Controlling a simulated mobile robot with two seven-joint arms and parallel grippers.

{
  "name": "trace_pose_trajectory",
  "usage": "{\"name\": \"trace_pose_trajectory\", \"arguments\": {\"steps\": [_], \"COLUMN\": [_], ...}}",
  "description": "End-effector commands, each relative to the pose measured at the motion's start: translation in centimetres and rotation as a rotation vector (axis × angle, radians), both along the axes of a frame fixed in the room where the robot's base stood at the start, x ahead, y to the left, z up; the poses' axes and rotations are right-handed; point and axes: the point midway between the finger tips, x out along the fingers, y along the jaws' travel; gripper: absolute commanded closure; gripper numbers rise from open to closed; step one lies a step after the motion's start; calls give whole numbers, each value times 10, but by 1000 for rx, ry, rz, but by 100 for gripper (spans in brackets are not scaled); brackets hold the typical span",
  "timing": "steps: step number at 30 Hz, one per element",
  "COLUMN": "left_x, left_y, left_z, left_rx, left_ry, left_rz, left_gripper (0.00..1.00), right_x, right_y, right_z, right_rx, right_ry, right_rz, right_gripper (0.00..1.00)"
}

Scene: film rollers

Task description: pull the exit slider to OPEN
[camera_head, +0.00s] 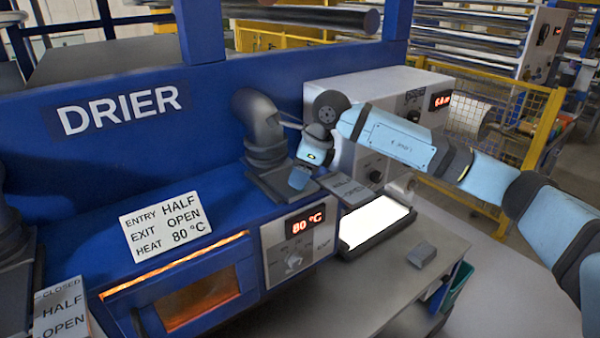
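The blue drier (210,190) fills the left and middle. A dark grey elbow duct (262,125) rises from a dark flat base plate (268,188) at the exit end. A grey label plate (346,189) lies right of this base, its words too small and slanted to read. My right gripper (299,179) points down beside the base plate, between the duct and the label plate. The exit slider's handle cannot be made out; the gripper may cover it. Whether the fingers are open or shut does not show. My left gripper is out of view.
A white card (166,226) reads ENTRY HALF, EXIT OPEN, HEAT 80 °C. A second plate (60,310) reads CLOSED, HALF, OPEN at lower left. A panel (300,243) shows 80 °C. A lit tray (375,222) and a small grey block (421,255) sit on the bench.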

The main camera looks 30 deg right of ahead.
Motion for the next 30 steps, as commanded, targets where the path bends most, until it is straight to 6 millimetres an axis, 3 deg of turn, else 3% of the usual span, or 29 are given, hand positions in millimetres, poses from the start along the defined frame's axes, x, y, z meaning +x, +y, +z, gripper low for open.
{"name": "trace_pose_trajectory", "arguments": {"steps": [5,15,26,27,30], "left_x": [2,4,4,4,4], "left_y": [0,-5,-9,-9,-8], "left_z": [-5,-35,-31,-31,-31], "left_rx": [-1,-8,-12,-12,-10], "left_ry": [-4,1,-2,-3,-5], "left_rz": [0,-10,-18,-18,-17], "left_gripper": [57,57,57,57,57], "right_x": [-8,-76,-84,-85,-84], "right_y": [-2,-11,-12,-11,-11], "right_z": [-2,-3,0,-1,0], "right_rx": [0,1,-1,-1,-1], "right_ry": [-1,-2,3,4,4], "right_rz": [-1,1,1,2,1], "right_gripper": [100,100,100,56,35]}}
